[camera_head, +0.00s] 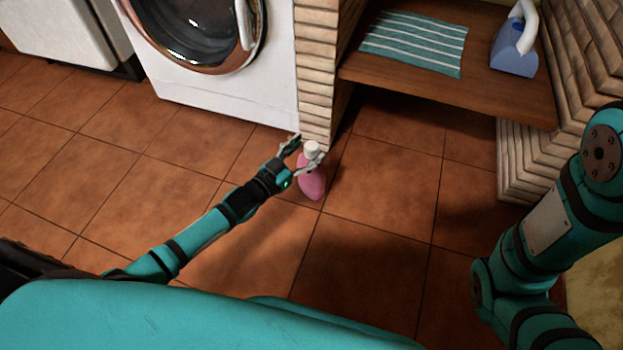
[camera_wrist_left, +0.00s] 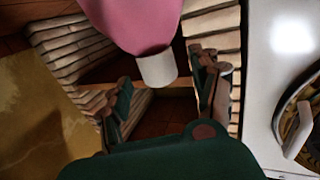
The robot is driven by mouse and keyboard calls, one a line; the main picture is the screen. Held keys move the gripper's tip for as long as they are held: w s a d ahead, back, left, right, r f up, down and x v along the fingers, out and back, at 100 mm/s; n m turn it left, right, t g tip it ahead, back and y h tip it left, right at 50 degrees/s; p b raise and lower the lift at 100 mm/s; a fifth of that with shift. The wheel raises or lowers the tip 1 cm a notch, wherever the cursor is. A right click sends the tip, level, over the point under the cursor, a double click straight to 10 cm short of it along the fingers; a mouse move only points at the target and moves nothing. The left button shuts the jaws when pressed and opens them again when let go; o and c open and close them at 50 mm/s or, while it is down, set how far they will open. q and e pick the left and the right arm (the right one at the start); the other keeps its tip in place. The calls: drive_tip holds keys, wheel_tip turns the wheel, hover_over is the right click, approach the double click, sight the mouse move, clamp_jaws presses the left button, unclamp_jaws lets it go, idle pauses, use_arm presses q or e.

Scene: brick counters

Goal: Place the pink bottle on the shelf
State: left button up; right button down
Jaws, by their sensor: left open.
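The pink bottle (camera_head: 312,184) with a white cap (camera_head: 312,150) is by the base of the brick pillar, above or on the tiled floor; I cannot tell which. In the left wrist view, the pink bottle (camera_wrist_left: 135,18) enters from the top, its white cap reaching between the fingers. My left gripper (camera_head: 302,154) is at the cap end, open, its fingers on either side; contact is unclear. The left gripper also shows in its wrist view (camera_wrist_left: 163,95). The wooden shelf (camera_head: 425,82) is at the upper right. My right gripper is out of view; only its arm shows.
A striped teal cloth (camera_head: 415,43) and a blue container with a white handle (camera_head: 515,55) occupy the shelf. Bare wood shows along its front. The brick pillar (camera_head: 315,75) and white washing machine (camera_head: 215,95) stand left of it. The floor in front is clear.

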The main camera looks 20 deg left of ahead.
use_arm(q)
drive_tip(key=shift+b+x, duration=0.45)
drive_tip(key=shift+x, duration=0.75)
clamp_jaws()
